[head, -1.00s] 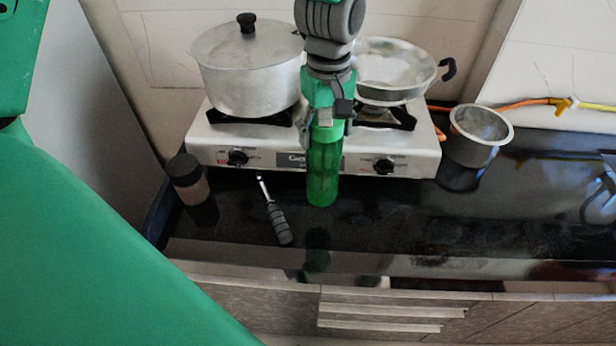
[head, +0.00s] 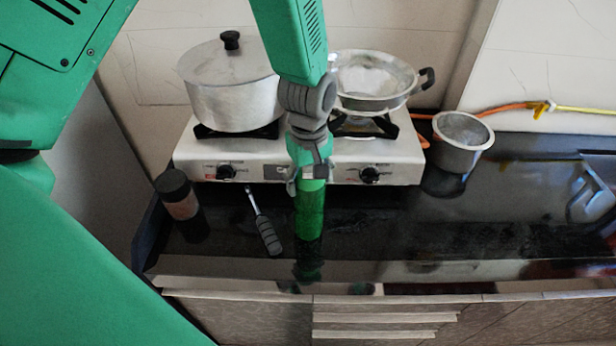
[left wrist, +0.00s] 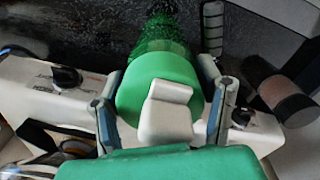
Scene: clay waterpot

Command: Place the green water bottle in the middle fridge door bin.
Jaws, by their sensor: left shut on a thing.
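The green water bottle (head: 309,212) is upright in the head view, in front of the gas stove and over the black counter. I cannot tell whether its base touches the counter. My left gripper (head: 309,180) is shut on its upper part, around the cap. In the left wrist view, the bottle's green cap with a pale grey tab (left wrist: 165,110) sits between the two fingers of my left gripper (left wrist: 162,98). The fridge and its door bins are not recognisable in these views. My right gripper is not in view.
The stove (head: 300,158) carries a lidded pot (head: 232,98) and a pan (head: 372,82). A metal cup (head: 460,145) stands right. The right counter is mostly clear.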

